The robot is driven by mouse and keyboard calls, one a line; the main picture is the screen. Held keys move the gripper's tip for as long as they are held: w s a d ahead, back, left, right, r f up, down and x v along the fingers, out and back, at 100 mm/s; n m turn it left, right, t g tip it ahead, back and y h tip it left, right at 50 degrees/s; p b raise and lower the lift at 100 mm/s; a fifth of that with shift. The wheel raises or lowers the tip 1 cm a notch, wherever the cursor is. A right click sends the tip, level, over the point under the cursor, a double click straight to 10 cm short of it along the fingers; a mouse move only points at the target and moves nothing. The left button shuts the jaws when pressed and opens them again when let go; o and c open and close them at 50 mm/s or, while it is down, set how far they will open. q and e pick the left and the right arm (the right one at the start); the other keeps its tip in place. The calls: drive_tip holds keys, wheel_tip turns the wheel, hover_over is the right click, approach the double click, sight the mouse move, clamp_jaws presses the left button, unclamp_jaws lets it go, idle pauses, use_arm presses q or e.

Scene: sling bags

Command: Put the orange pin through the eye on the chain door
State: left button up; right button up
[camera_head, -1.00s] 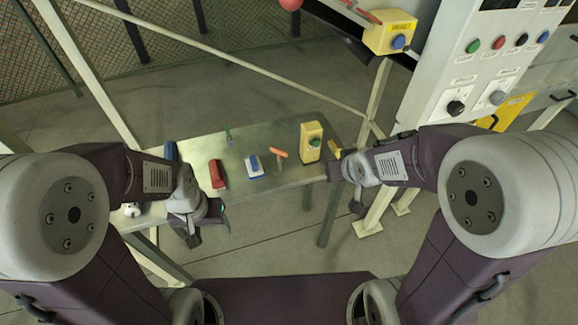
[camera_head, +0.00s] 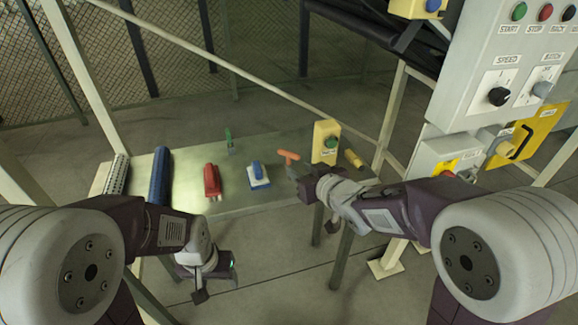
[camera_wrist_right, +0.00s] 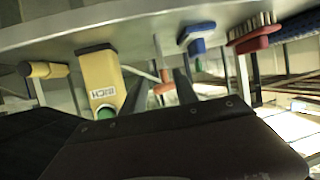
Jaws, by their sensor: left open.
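The orange pin (camera_head: 288,156) has a bar-shaped orange handle and lies or stands near the right end of the table (camera_head: 235,200). My right gripper (camera_head: 300,186) is at the table's front right, just short of the pin. In the right wrist view its two dark fingers (camera_wrist_right: 158,92) are apart, with the orange handle (camera_wrist_right: 163,88) showing beyond the gap between them; I see no contact. My left gripper (camera_head: 206,284) is open and empty, low in front of the table. I cannot make out the chain door's eye.
A control cabinet (camera_head: 480,85) and a yellow panel with black handle (camera_head: 540,125) stand right.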

sight(289, 164)
drive_tip(key=shift+x, duration=1.1)
drive_tip(key=x, duration=0.2)
drive_tip(key=b+x, duration=0.1)
drive_tip(key=x, duration=0.2)
drive_tip(key=shift+s+a+f, duration=0.1)
drive_tip(key=shift+a+f, duration=0.15)
drive_tip(key=shift+f, duration=0.1)
drive_tip(key=shift+s+r, duration=0.1)
drive_tip(key=shift+s, duration=0.05)
drive_tip(key=shift+c, duration=0.7)
clamp_jaws()
